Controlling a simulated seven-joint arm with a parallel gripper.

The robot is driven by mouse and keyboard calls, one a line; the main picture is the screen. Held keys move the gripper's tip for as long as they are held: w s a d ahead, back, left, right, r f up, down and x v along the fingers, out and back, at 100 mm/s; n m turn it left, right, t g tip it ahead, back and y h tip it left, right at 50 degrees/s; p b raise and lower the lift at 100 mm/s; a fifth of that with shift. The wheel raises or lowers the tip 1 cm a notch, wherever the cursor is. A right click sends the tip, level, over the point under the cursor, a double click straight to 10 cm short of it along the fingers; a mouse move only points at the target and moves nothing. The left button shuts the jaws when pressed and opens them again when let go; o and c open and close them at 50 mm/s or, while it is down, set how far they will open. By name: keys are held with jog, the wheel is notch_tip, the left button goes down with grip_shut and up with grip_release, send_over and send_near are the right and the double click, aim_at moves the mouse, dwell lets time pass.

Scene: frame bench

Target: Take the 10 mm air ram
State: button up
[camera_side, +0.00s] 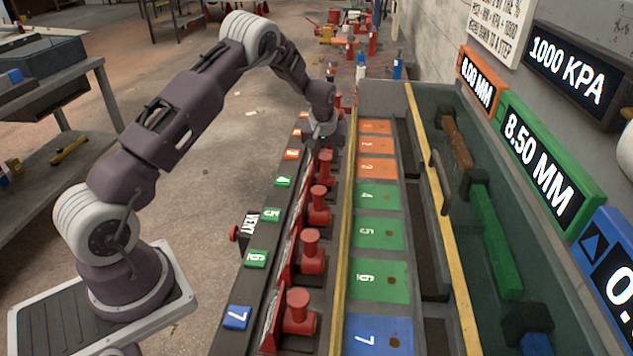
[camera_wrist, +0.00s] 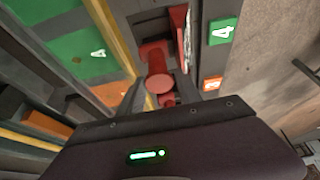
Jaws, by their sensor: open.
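Several red air rams stand upright in a row on the rack, such as the ones near tag 5 (camera_side: 319,205), tag 6 (camera_side: 311,250) and tag 7 (camera_side: 298,310). No ram shows a readable size, so I cannot tell which is 10 mm. My gripper (camera_side: 325,138) is over the far part of the row. In the wrist view my open gripper (camera_wrist: 160,92) has a finger on each side of a red ram (camera_wrist: 158,84). It is close to the green tag 4 (camera_wrist: 222,30) and orange tag 3 (camera_wrist: 212,84); its exact slot is unclear.
Right of the row runs a yellow rail (camera_side: 345,225), then a panel of numbered orange, green and blue pads (camera_side: 380,232). A grey trough (camera_side: 490,240) holds coloured bars. Displays read 1000 KPA (camera_side: 568,68) and 8.50 MM (camera_side: 540,150). A NEXT box (camera_side: 248,224) sits left.

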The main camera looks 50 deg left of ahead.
jog(key=shift+w+a+f, duration=0.15)
jog(key=shift+f, duration=0.3)
grip_shut()
jog(key=shift+r, duration=0.1)
dwell(1.0)
